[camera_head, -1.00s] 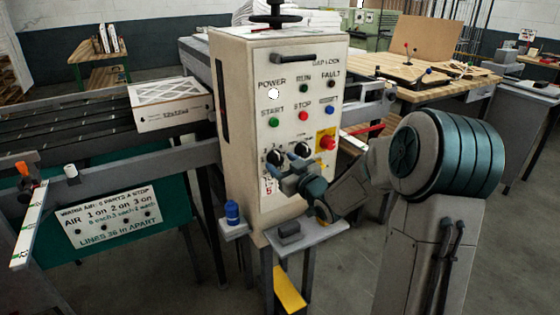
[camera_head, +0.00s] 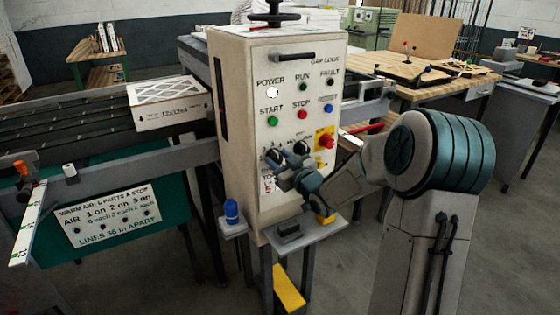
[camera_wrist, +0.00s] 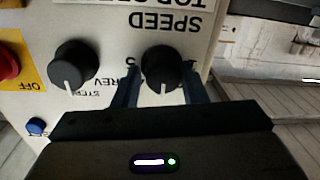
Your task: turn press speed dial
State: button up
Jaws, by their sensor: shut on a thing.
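The press speed dial (camera_wrist: 163,66) is a round black knob with a white pointer line, beside upside-down "SPEED" lettering in the wrist view. Its pointer line points toward the bottom of that view. My gripper (camera_wrist: 161,88) is shut on this dial, with one dark blue finger on each side. In the head view my gripper (camera_head: 279,166) is at the lower part of the cream control box (camera_head: 240,120). The dial (camera_head: 272,156) is partly hidden there by the gripper.
A second black dial (camera_wrist: 73,65) sits close beside the gripped one. A red button (camera_head: 326,141) on a yellow plate is right of the dials. A small shelf (camera_head: 318,233) juts out below my gripper. A boxed filter (camera_head: 165,115) lies on the conveyor at left.

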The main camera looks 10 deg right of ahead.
jog(key=shift+a+f, duration=0.15)
jog(key=shift+a, duration=0.05)
jog(key=n+b, duration=0.1)
jog(key=b, duration=0.1)
jog(key=n+b, duration=0.1)
jog(key=b, duration=0.1)
jog(key=n+b, duration=0.1)
jog(key=b, duration=0.1)
jog(key=shift+a+f+n, duration=0.1)
jog(key=shift+f+n, duration=0.15)
jog(key=shift+n, duration=0.15)
jog(key=n+b, duration=0.4)
jog(key=b, duration=0.1)
jog(key=shift+s+a+r+n+g+b, duration=0.1)
jog(key=shift+n+g+b, duration=0.2)
jog(key=o, duration=0.9)
jog(key=shift+a+r, duration=0.1)
jog(key=shift+d+r, duration=0.15)
jog(key=shift+d, duration=0.1)
jog(key=shift+s+d, duration=0.25)
jog(key=shift+s, duration=0.2)
jog(key=v, duration=1.2)
jog(key=shift+s+p, duration=0.4)
jog(key=shift+s, duration=0.05)
